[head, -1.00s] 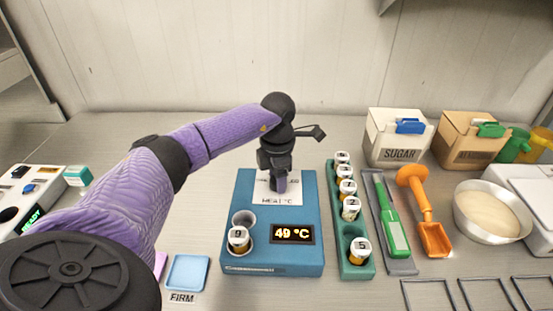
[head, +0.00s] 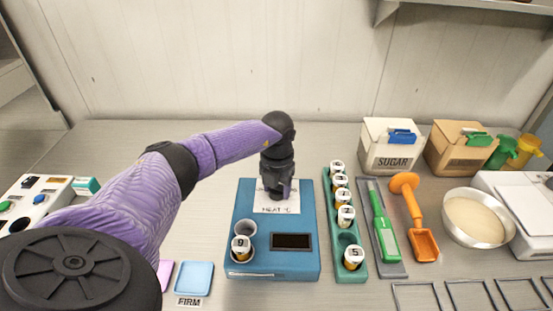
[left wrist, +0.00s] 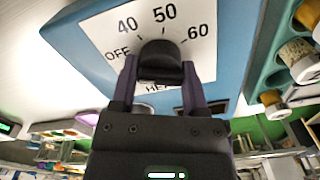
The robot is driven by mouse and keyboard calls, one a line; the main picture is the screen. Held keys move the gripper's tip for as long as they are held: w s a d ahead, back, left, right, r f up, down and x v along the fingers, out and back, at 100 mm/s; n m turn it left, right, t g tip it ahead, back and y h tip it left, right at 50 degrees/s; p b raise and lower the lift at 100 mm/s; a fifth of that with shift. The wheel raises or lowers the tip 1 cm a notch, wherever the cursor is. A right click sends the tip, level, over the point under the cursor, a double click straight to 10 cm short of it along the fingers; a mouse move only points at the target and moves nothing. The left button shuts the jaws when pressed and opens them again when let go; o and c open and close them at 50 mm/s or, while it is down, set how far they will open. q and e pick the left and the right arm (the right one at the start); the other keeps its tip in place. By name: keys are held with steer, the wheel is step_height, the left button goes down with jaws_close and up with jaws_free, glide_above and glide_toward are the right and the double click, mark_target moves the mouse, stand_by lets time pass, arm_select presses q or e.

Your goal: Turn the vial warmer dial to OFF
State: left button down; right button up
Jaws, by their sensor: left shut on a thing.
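The blue vial warmer (head: 236,210) stands on the bench in the middle of the head view, with its display (head: 291,241) dark. Its black dial (left wrist: 160,52) is in the left wrist view, on a white plate (left wrist: 108,30) marked OFF, 40, 50 and 60. I cannot clearly tell which mark the dial points to. My left gripper (head: 279,192) comes down over the plate. In the left wrist view, its two purple fingers (left wrist: 160,72) are shut on the dial, one on each side. In the head view the gripper hides the dial. My right gripper is not in view.
A vial (head: 241,247) sits in the warmer's front left. A green rack (head: 358,272) of several vials stands close on its right. Further right are a green-handled tool (head: 383,222), an orange scoop (head: 407,196), a bowl (head: 474,218) and a sugar box (head: 386,155). A blue pad (head: 194,276) lies at left.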

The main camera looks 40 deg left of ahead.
arm_select(q)
steer(key=shift+w+n, duration=0.1)
steer(key=shift+n, duration=0.3)
steer(key=shift+c, duration=0.5)
jaws_free()
step_height(320, 180, up, 10)
steer(key=shift+p, duration=0.95)
